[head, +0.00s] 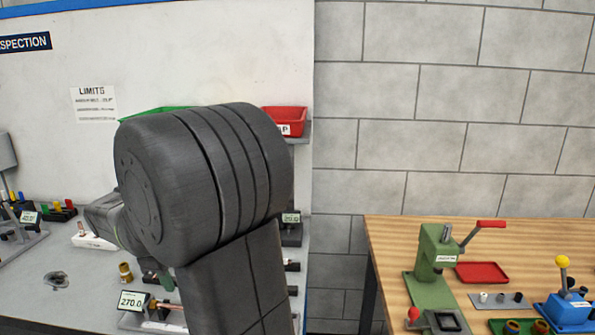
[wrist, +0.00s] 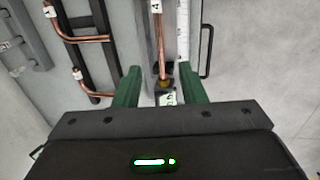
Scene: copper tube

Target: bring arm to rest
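My gripper (wrist: 160,78) shows in the wrist view with its two green fingers spread apart and nothing touching them. Between the fingers, a copper tube (wrist: 160,45) with a brass-coloured end lies in a dark fixture; its distance below the fingers is hard to tell. In the head view my dark arm fills the middle and hides much of the grey bench (head: 30,285).
More bent copper tubes (wrist: 90,38) sit on dark rails at the left of the wrist view. A display reading 270.0 (head: 132,301) stands on the bench. A wooden table (head: 400,240) at right holds a green press (head: 434,255) and a red tray (head: 482,273).

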